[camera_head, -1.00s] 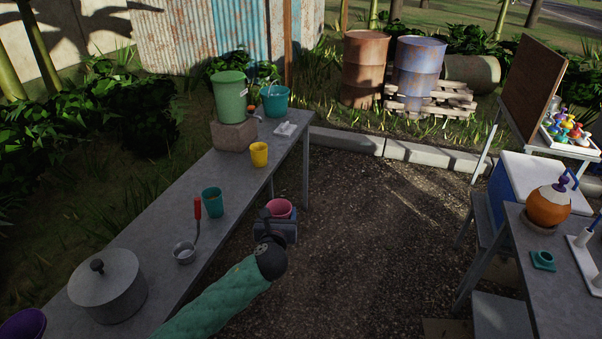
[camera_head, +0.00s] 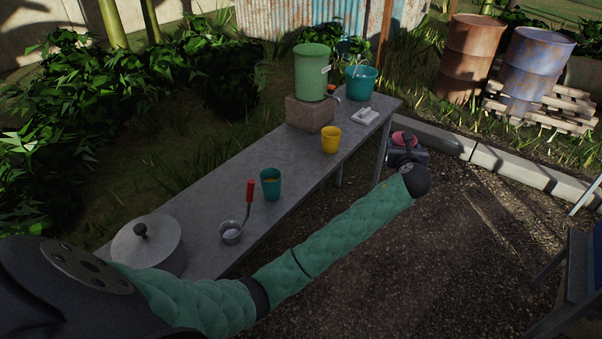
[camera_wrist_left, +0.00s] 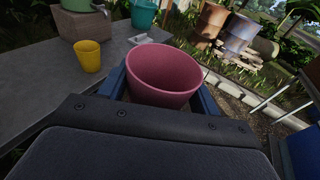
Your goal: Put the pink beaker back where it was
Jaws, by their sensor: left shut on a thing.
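The pink beaker (camera_head: 402,138) is held by my left gripper (camera_head: 404,151) out past the right edge of the long grey table (camera_head: 215,182), over the gravel. The left wrist view shows the beaker (camera_wrist_left: 163,75) close up, mouth facing up and slightly tilted, between the blue fingers of my left gripper (camera_wrist_left: 163,88), which is shut on it. Its inside looks empty. A yellow beaker (camera_head: 331,139) and a teal beaker (camera_head: 270,184) stand upright on the table. My right gripper is not in view.
A green water container (camera_head: 311,73) stands on a block (camera_head: 311,112) at the table's far end, beside a teal bucket (camera_head: 361,83) and a small white dish (camera_head: 365,116). A ladle (camera_head: 231,231) and a lidded pot (camera_head: 148,245) stand nearer. Bare tabletop lies between the teal and yellow beakers.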

